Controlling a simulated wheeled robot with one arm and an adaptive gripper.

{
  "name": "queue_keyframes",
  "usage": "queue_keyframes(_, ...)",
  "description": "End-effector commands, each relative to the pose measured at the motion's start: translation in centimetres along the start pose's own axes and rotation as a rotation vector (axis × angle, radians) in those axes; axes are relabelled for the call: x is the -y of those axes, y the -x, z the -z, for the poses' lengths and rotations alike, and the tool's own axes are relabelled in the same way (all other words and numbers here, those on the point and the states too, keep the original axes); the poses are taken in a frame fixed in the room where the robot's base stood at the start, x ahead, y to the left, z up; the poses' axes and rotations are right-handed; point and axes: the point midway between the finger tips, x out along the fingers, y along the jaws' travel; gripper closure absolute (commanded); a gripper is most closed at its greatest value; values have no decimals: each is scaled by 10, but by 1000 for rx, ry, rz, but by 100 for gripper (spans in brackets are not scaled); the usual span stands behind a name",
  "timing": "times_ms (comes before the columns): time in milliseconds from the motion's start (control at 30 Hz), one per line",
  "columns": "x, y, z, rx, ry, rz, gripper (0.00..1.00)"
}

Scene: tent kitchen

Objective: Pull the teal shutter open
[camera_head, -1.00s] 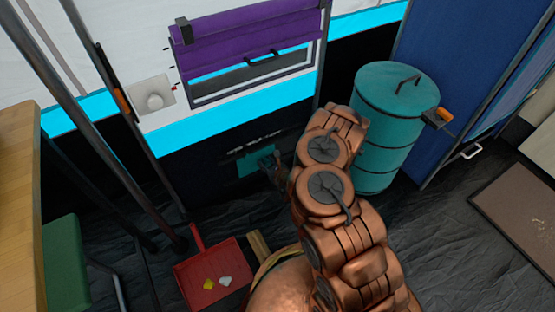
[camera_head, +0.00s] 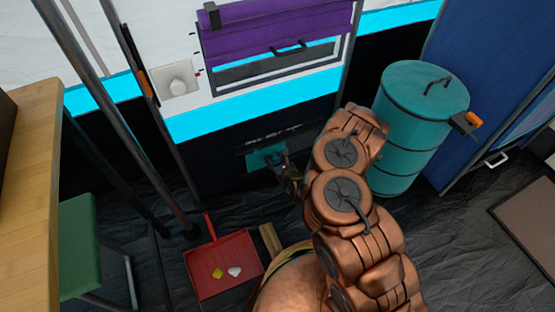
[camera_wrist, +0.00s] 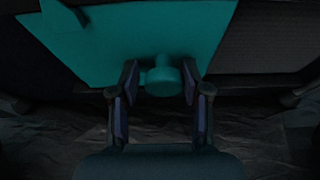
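The teal shutter (camera_head: 259,157) is a small flat panel low in the dark wall, below the bright cyan strip. In the wrist view the teal shutter (camera_wrist: 150,38) fills the upper middle, with a round teal knob (camera_wrist: 165,79) standing out from its lower edge. My gripper (camera_wrist: 161,77) has one finger on each side of the knob, very close to it. Whether the pads press on the knob is too dark to tell. In the head view my gripper (camera_head: 283,167) is at the shutter's right side, partly hidden by my copper arm.
A teal drum (camera_head: 420,125) stands right of my arm, before a blue panel (camera_head: 480,60). A purple roll-up cover (camera_head: 270,30) hangs above. A red dustpan (camera_head: 223,275) lies on the floor; a wooden table (camera_head: 30,150) and green seat (camera_head: 95,240) are at left.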

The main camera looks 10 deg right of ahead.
Motion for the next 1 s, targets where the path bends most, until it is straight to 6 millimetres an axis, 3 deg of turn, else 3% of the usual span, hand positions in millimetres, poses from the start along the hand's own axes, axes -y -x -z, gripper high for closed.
queue_keyframes(200,-2,0,1,-3,-1,-6,36)
queue_keyframes(600,2,4,1,-1,-4,3,36)
queue_keyframes(1000,2,38,2,-4,-5,2,36)
